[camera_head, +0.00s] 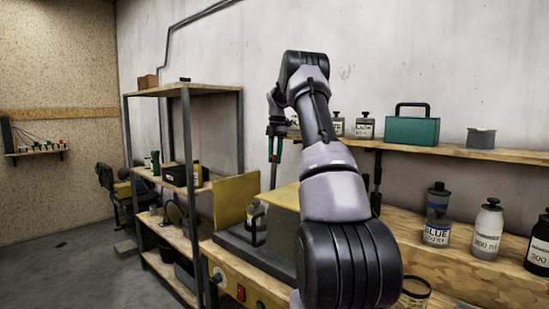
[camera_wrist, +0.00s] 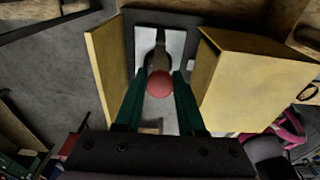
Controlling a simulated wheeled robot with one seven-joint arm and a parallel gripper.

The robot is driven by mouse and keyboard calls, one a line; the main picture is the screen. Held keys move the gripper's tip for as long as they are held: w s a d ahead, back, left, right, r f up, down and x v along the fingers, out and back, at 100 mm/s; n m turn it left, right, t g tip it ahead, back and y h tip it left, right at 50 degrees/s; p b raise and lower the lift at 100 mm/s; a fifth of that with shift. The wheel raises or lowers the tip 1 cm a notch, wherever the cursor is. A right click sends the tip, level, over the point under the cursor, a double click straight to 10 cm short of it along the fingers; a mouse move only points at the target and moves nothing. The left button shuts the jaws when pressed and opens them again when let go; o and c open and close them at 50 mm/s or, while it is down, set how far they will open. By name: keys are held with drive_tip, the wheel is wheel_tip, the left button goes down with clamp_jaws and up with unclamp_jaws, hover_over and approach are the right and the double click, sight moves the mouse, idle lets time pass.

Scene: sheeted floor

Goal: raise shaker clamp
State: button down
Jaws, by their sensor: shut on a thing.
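The shaker (camera_head: 268,259) stands on the bench, with a dark base, an upright yellow panel (camera_head: 234,201) on the left and a yellow box-like housing (camera_head: 276,210) on the right. In the wrist view, a round red knob (camera_wrist: 159,84) lies between the panel and the housing, with a dark lever-like part (camera_wrist: 158,50) beyond it over a pale plate; this looks like the clamp. My gripper (camera_wrist: 159,92) has green fingers shut on the red knob.
Labelled bottles, including a white one (camera_head: 488,229), stand right of my arm on the bench. A green toolbox (camera_head: 412,127) is on the wall shelf behind. A metal shelf unit (camera_head: 188,130) stands left of the shaker. Open floor (camera_head: 75,262) lies farther left.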

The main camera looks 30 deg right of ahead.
drive_tip(key=c, duration=0.5)
unclamp_jaws()
drive_tip(key=shift+d+f, duration=0.15)
drive_tip(key=shift+f, duration=0.05)
drive_tip(key=shift+r, duration=0.1)
drive_tip(key=r, duration=0.9)
drive_tip(key=shift+w+d+r, duration=0.1)
drive_tip(key=shift+w+d, duration=0.1)
drive_tip(key=shift+d, duration=0.2)
drive_tip(key=shift+r, duration=0.7)
drive_tip(key=shift+r, duration=0.1)
